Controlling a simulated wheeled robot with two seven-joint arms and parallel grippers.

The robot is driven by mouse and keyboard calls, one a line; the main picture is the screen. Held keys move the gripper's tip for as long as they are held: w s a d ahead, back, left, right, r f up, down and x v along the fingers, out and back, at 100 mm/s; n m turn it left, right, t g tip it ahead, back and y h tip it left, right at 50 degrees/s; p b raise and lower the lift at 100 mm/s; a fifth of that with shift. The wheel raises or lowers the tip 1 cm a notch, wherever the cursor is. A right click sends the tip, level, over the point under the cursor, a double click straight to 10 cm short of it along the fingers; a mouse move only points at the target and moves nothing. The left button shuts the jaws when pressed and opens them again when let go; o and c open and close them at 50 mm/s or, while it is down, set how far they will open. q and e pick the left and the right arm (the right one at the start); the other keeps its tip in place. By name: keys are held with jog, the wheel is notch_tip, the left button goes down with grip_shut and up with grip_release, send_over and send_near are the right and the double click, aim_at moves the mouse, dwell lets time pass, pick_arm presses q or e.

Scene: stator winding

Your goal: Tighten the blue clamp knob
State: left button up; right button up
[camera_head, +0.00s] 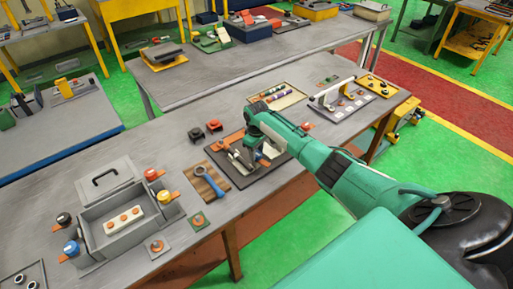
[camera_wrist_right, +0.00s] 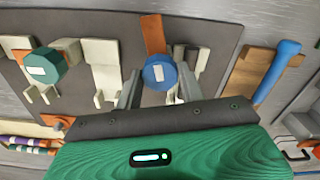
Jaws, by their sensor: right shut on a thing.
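The blue clamp knob (camera_wrist_right: 158,73), with a pale label on its face, sits on a dark fixture board (camera_wrist_right: 215,35) in the right wrist view. An orange strip (camera_wrist_right: 153,33) runs behind it. My right gripper (camera_wrist_right: 158,90) has one finger on each side of the knob and is shut on it. In the head view my right gripper (camera_head: 243,158) is low over the dark fixture board (camera_head: 270,173), and my arm hides part of the board. A teal knob (camera_wrist_right: 45,66) with pale brackets stands to the left in the wrist view. My left gripper is not in view.
A wooden block (camera_head: 203,184) with a blue-handled tool (camera_head: 212,182) lies left of the board. A grey open toolbox (camera_head: 115,225) stands further left. A handled panel (camera_head: 345,102) is at right.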

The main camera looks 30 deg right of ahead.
jog(key=m+p, duration=0.1)
jog(key=m, duration=0.1)
jog(key=m+p, duration=0.2)
jog(key=m, duration=0.1)
jog(key=shift+w+r+m, duration=0.15)
jog(key=shift+r+m, duration=0.15)
jog(key=shift+r, duration=0.05)
jog(key=m+p, duration=0.1)
jog(key=m, duration=0.2)
jog(key=shift+m, duration=0.3)
jog(key=m, duration=0.5)
jog(key=shift+w+m+p, duration=0.1)
jog(key=shift+m+p, duration=0.2)
jog(key=shift+p, duration=0.05)
jog(key=m, duration=0.4)
jog(key=shift+d+m, duration=0.1)
jog(key=shift+m, duration=0.6)
jog(key=o, duration=1)
jog(key=shift+c, duration=0.2)
jog(key=shift+f, duration=0.1)
